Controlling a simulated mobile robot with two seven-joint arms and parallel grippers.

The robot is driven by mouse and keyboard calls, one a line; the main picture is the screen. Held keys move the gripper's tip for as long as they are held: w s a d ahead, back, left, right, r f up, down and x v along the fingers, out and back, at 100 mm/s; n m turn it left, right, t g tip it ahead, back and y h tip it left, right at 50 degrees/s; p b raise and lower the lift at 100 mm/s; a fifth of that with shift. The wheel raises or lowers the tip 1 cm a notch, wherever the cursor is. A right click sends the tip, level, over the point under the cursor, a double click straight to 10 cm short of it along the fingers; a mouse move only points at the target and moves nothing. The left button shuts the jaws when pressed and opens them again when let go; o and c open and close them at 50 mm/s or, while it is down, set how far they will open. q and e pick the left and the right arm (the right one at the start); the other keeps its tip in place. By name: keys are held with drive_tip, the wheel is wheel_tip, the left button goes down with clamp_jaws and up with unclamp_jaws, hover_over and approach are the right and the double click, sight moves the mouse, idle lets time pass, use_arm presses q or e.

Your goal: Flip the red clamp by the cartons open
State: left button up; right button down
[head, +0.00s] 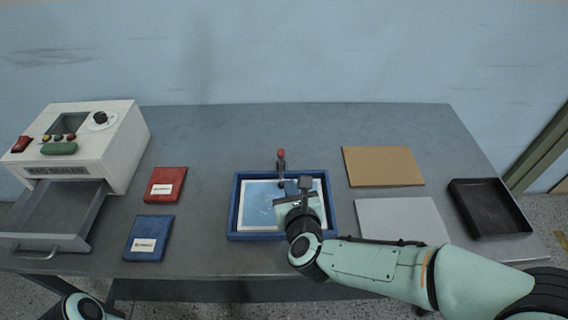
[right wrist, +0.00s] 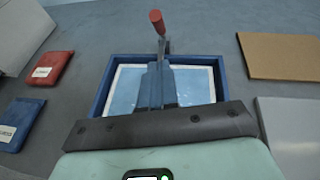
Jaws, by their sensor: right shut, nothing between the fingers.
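The red clamp is a dark metal clamp with a red-tipped handle (head: 281,155), standing at the back edge of a blue-framed tray (head: 233,210). Its handle points up. In the right wrist view the red tip (right wrist: 157,20) rises just beyond my fingers. My right gripper (head: 305,183) is shut and empty over the tray, in front of and slightly right of the clamp. In the right wrist view its fingers (right wrist: 156,80) hide the clamp's lower part. I cannot tell whether they touch it. Only a bit of my left arm shows at bottom left; its gripper is out of view.
A red packet (head: 165,184) and a blue packet (head: 149,238) lie left of the tray. A brown board (head: 383,167), a grey board (head: 400,222) and a black tray (head: 490,208) lie right. A white machine (head: 100,140) with an open drawer (head: 50,215) stands left. The table behind the clamp is clear.

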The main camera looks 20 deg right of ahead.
sight(282, 156)
drive_tip(key=shift+w+d+p, duration=0.25)
drive_tip(key=shift+w+p, duration=0.15)
drive_tip(key=shift+w, duration=1.6)
drive_tip(key=shift+w+d+p, duration=0.2)
drive_tip(key=shift+w+p, duration=0.15)
drive_tip(key=shift+w, duration=1.6)
drive_tip(key=shift+r, duration=0.1)
